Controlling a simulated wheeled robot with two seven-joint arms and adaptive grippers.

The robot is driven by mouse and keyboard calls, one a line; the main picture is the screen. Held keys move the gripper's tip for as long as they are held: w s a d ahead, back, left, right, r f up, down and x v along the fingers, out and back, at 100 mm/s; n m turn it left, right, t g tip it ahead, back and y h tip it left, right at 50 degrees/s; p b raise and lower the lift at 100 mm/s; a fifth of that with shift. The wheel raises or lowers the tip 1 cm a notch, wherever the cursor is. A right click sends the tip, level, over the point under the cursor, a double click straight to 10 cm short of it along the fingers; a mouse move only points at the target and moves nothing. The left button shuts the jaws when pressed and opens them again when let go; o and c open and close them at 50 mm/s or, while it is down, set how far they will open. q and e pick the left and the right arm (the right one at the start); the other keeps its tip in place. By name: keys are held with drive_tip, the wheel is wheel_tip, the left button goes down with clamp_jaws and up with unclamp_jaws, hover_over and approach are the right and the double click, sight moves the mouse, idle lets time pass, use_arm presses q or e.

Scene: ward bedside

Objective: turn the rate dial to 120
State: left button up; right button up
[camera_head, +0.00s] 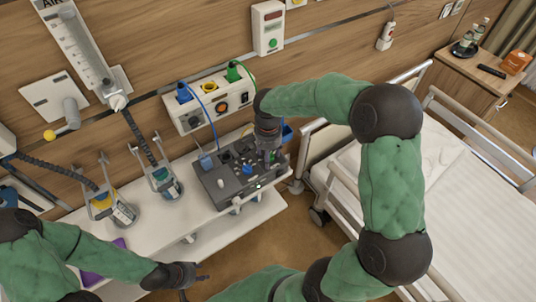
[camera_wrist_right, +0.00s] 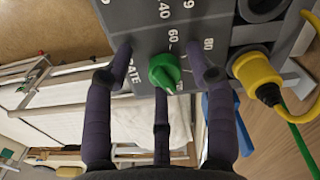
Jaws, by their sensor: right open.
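The green rate dial (camera_wrist_right: 164,72) shows in the right wrist view, on a grey panel marked RATE, 40, 60 and 80; the 120 mark is not readable. My right gripper (camera_wrist_right: 160,58) is open, with its dark fingers spread around the dial; I cannot tell whether they touch it. In the head view, my right gripper (camera_head: 269,150) is over the right end of the grey console (camera_head: 216,190) and hides the dial. My left gripper (camera_head: 194,281) is low in front of the shelf, away from the console, with its fingers apart and empty.
A yellow plug (camera_wrist_right: 258,76) with a green cable is close beside my right fingers. Canisters (camera_head: 163,181) stand left of the console on the white shelf (camera_head: 208,232). A bed (camera_head: 465,190) is on the right. A socket box (camera_head: 209,105) is on the wall behind.

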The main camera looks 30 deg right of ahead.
drive_tip(key=shift+d+r, duration=0.1)
wheel_tip(320, 180, up, 12)
idle(0.5)
drive_tip(key=shift+f, duration=0.2)
